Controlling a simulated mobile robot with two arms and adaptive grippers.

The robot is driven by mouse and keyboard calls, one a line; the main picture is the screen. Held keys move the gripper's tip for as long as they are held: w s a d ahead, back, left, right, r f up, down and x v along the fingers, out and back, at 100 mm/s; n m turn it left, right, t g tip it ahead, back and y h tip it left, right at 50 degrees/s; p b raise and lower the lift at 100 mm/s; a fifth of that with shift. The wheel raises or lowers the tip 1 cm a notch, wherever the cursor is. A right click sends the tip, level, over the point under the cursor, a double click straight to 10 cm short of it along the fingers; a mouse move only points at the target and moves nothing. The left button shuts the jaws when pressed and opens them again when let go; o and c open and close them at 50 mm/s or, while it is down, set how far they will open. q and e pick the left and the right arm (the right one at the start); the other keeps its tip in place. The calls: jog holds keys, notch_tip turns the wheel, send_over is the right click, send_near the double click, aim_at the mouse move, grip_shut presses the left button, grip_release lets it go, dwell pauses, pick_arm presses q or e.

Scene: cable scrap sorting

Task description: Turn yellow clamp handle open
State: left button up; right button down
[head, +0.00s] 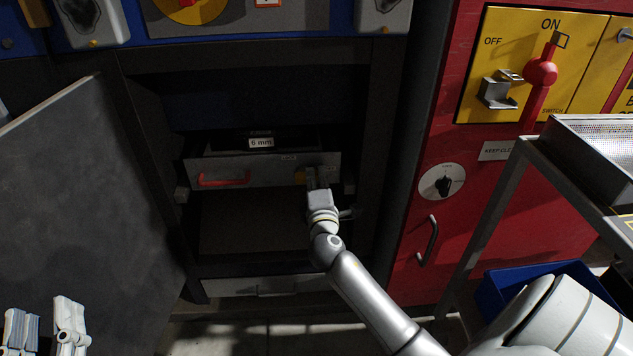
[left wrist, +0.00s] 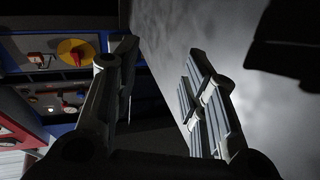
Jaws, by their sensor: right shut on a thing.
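The yellow clamp handle (head: 299,177) shows as a small yellow patch on the right part of the drawer front inside the open cabinet. My right gripper (head: 313,178) is at it, shut on it, and covers most of it. How far the handle is turned cannot be told. My left gripper (head: 45,322) is at the lower left, its fingers apart and empty, far from the clamp. Its two open fingers also show in the left wrist view (left wrist: 160,95).
The drawer front (head: 270,172) has a red handle (head: 223,180) and a "6 mm" label (head: 261,142) above. An open grey door (head: 90,200) stands left. A red cabinet (head: 400,275) and a metal rack (head: 490,210) are right, with a blue bin (head: 495,292) below.

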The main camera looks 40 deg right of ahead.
pick_arm(q)
jog(key=shift+s+r+t+h+b, duration=0.15)
jog(key=shift+s+r+t, duration=0.15)
jog(key=shift+r+t, duration=0.25)
jog(key=shift+s+r+t+h+b, duration=0.1)
jog(key=shift+s+r+t+h, duration=0.15)
jog(key=shift+r, duration=0.55)
jog(key=shift+s+r+t+h+b, duration=0.1)
jog(key=shift+s+r+t, duration=0.2)
jog(key=shift+r+t, duration=0.3)
pick_arm(e)
jog(key=shift+f+m, duration=0.3)
jog(key=shift+m, duration=0.5)
pick_arm(q)
jog(key=shift+r, duration=0.1)
pick_arm(e)
jog(key=c, duration=1.4)
grip_release()
jog(key=v, duration=1.2)
jog(key=shift+s, duration=0.1)
